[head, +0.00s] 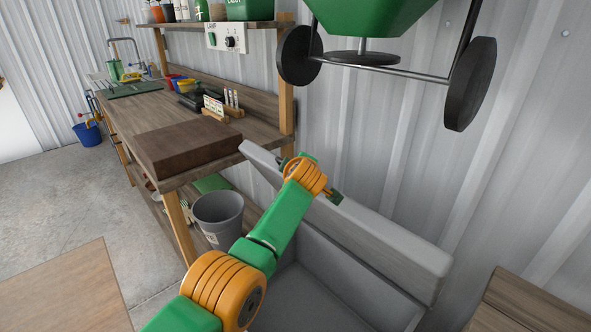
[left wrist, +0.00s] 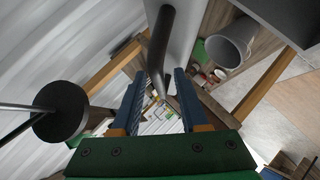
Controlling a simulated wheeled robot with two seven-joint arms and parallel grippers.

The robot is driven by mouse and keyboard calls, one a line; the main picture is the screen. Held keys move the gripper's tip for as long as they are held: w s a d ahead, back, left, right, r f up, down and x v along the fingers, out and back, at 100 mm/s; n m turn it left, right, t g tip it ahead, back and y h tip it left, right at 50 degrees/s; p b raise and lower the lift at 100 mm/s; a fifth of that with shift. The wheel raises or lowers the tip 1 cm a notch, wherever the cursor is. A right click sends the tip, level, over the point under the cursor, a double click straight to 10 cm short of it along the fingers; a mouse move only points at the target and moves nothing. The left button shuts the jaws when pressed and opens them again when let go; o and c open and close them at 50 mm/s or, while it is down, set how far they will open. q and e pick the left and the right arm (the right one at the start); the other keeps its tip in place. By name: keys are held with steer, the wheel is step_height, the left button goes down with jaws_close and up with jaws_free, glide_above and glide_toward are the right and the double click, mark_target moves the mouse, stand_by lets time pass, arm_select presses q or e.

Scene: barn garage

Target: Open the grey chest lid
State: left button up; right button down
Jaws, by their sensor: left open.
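The grey chest (head: 345,277) is in the lower middle of the head view, with its inside showing. Its grey lid (head: 400,243) stands raised, tilted up toward the metal wall. My left arm reaches across the chest to the lid, and its gripper (head: 312,180) is at the lid's upper edge, fingers hidden there. In the left wrist view the left gripper (left wrist: 158,88) is open, with its two blue fingers apart. A dark round bar (left wrist: 159,45) runs along the grey lid (left wrist: 185,35) toward the gap between the fingers. My right gripper is in neither view.
A wooden workbench (head: 125,115) with a brown block (head: 185,145) stands left of the chest. A grey bucket (head: 218,212) is beside the chest. A green spreader with black wheels (head: 470,85) hangs above the lid. A wooden surface (head: 535,300) is at lower right.

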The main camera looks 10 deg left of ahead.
arm_select(q)
steer(key=shift+s+d+r+b, duration=0.2)
steer(key=shift+s+d+b, duration=0.05)
steer(key=shift+s+b, duration=0.15)
steer(key=b+v, duration=0.2)
steer(key=v, duration=0.4)
steer(key=shift+a, duration=0.15)
